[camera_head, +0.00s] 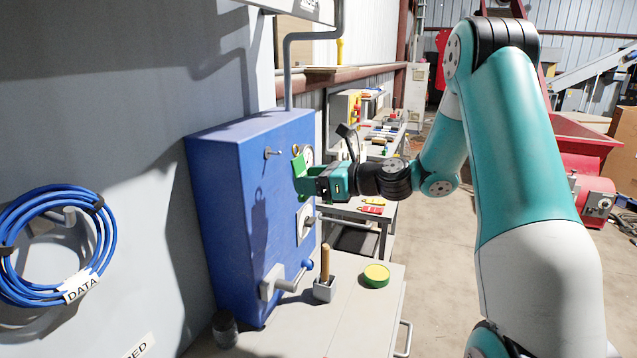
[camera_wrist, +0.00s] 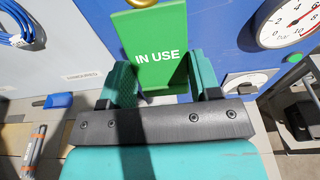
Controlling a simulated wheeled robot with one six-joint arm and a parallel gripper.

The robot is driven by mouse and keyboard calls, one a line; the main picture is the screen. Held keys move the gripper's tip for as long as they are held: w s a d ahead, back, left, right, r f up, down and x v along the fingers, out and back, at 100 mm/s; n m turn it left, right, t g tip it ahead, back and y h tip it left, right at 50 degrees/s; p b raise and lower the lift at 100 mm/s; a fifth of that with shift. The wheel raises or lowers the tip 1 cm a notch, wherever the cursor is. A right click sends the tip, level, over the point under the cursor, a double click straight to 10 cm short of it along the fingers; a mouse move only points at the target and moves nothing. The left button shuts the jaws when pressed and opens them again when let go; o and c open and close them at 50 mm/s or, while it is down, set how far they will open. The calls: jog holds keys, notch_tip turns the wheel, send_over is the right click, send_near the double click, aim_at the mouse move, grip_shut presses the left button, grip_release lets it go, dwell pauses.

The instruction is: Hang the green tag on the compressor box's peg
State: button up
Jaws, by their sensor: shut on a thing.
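The green tag (camera_head: 299,167) is held by my gripper (camera_head: 308,184) in front of the blue compressor box (camera_head: 230,180). In the wrist view the tag (camera_wrist: 152,30) reads "IN USE" and stands between the two teal fingers of my gripper (camera_wrist: 163,78). Part of a brass-coloured ring (camera_wrist: 142,3) shows at the tag's top edge, cut off by the frame. The peg (camera_head: 270,153) sticks out of the box's front face, left of the tag in the head view. The tag appears apart from the peg.
A pressure gauge (camera_wrist: 288,20) sits on the box, right of the tag in the wrist view. A blue-knobbed lever (camera_head: 290,279) juts out lower down. A coiled blue cable (camera_head: 50,245) hangs on the left wall. A green-and-yellow tin (camera_head: 376,275) stands on the grey cabinet below.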

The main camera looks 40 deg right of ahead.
jog(key=shift+x, duration=2.1)
jog(key=shift+c, duration=0.3)
jog(key=shift+w+a, duration=0.35)
jog(key=shift+w, duration=0.15)
jog(key=shift+c, duration=0.5)
jog(key=shift+f+p, duration=0.15)
jog(key=shift+p, duration=0.2)
jog(key=shift+f, duration=0.1)
jog(key=o, duration=1.1)
jog(key=shift+o, duration=0.2)
jog(key=shift+d, duration=0.1)
jog(key=b+v, duration=0.3)
jog(key=v, duration=1.4)
jog(key=shift+s+b, duration=0.2)
jog(key=shift+b, duration=0.15)
